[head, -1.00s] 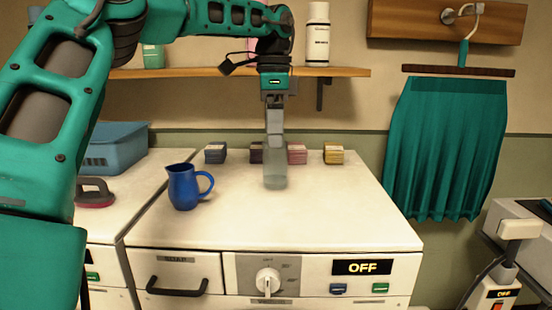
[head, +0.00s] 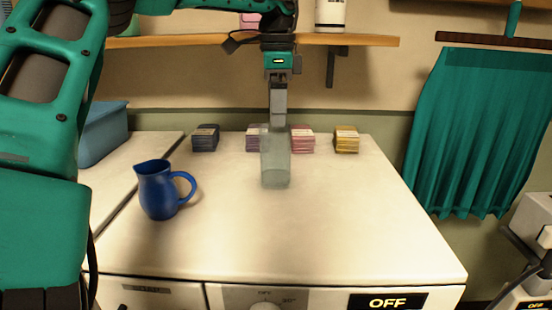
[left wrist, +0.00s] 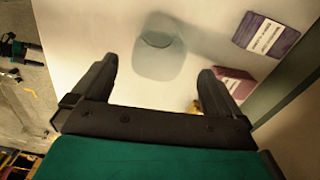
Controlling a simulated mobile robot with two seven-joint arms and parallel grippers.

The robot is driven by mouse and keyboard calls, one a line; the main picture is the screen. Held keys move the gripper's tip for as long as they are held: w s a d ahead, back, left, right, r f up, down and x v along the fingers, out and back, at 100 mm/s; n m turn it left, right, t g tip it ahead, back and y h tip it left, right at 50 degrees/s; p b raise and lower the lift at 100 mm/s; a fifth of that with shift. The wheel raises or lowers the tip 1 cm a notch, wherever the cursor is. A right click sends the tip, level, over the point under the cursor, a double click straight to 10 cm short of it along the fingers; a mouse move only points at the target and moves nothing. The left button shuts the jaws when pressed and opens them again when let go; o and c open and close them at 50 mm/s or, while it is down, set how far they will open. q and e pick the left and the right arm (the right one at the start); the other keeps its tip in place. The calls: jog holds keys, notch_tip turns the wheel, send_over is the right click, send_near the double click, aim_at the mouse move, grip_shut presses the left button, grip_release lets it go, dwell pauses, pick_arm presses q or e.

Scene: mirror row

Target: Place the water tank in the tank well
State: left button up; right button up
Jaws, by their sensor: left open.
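The water tank appears to be the translucent grey vessel (head: 275,168) standing upright on the white machine top (head: 330,220). My left gripper (head: 278,120) points down at the tank's upper end in the head view. In the left wrist view the tank (left wrist: 160,55) lies ahead of the open fingers (left wrist: 157,85), between their lines, with no finger visibly closed on it. I cannot tell from the head view how far the fingertips are from it. I cannot make out a tank well. My right gripper is not in view.
A blue jug (head: 158,192) stands left of the tank. Several small card stacks, including a pink one (head: 302,142) and a yellow one (head: 346,140), line the back. A shelf (head: 370,40) hangs above. A teal curtain (head: 480,130) hangs at right. The front right top is clear.

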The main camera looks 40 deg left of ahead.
aim_at(276, 149)
pick_arm(q)
notch_tip(276, 149, down, 10)
jog(key=shift+s+f+p, duration=0.1)
jog(key=shift+s+p, duration=0.05)
jog(key=shift+p, duration=0.25)
jog(key=c, duration=1.1)
jog(key=shift+r, duration=0.25)
